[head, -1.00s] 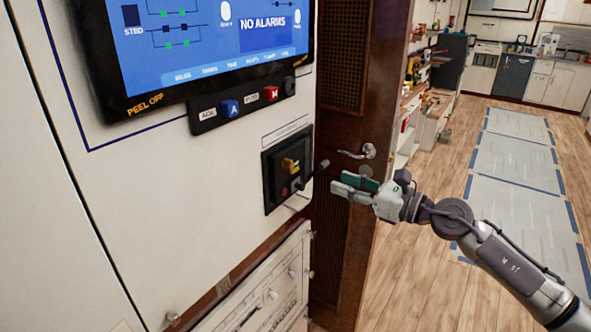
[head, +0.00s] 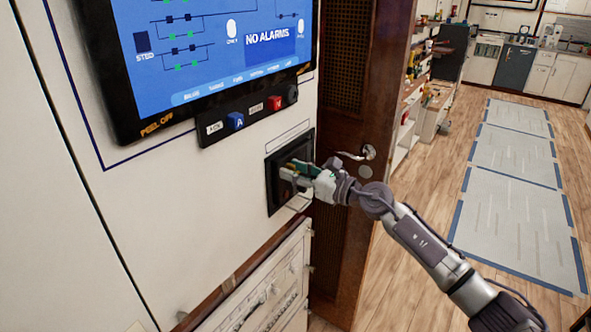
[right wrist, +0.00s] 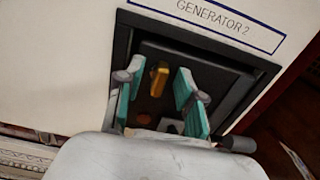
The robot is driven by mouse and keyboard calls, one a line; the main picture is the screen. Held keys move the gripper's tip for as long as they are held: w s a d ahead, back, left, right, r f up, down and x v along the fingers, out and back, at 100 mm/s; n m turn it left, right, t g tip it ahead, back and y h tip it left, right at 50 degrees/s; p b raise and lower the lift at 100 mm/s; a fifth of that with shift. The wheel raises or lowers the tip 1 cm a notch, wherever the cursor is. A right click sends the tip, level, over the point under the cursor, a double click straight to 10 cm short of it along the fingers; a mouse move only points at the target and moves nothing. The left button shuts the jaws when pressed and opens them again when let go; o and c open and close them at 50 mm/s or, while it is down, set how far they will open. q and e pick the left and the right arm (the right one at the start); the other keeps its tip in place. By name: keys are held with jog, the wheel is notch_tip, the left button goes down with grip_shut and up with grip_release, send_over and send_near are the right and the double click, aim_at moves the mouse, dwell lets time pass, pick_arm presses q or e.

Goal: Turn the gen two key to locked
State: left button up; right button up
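The generator 2 panel is a black recessed box (head: 273,196) on the white wall, under the screen. In the right wrist view its black frame (right wrist: 250,93) sits below a "GENERATOR 2" label (right wrist: 220,14). A yellow key (right wrist: 159,77) stands in the box, between the two teal finger pads of my right gripper (right wrist: 158,92). The pads are apart, with gaps showing on both sides of the key. In the head view my right gripper (head: 297,172) reaches into the box from the right and hides the key. My left gripper is not in view.
A screen reading "NO ALARMS" (head: 215,50) hangs above, with a button strip (head: 250,118) below it. A dark lever end (right wrist: 237,144) shows beside the right finger. A brown door (head: 340,235) with a handle stands right of the panel. Open floor lies further right.

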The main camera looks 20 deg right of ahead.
jog(key=c, duration=0.7)
grip_shut()
jog(key=m+p, duration=0.2)
jog(key=m, duration=0.1)
jog(key=shift+r+p, duration=0.15)
jog(key=shift+p, duration=0.15)
jog(key=m+p, duration=0.3)
jog(key=m, duration=0.3)
jog(key=shift+d, duration=0.1)
jog(key=shift+f+m+p, duration=0.15)
jog(key=shift+m+p, duration=1.2)
jog(key=shift+m, duration=0.9)
jog(key=shift+f+m+p, duration=0.15)
jog(key=shift+m+p, duration=1.15)
jog(key=shift+m, duration=0.95)
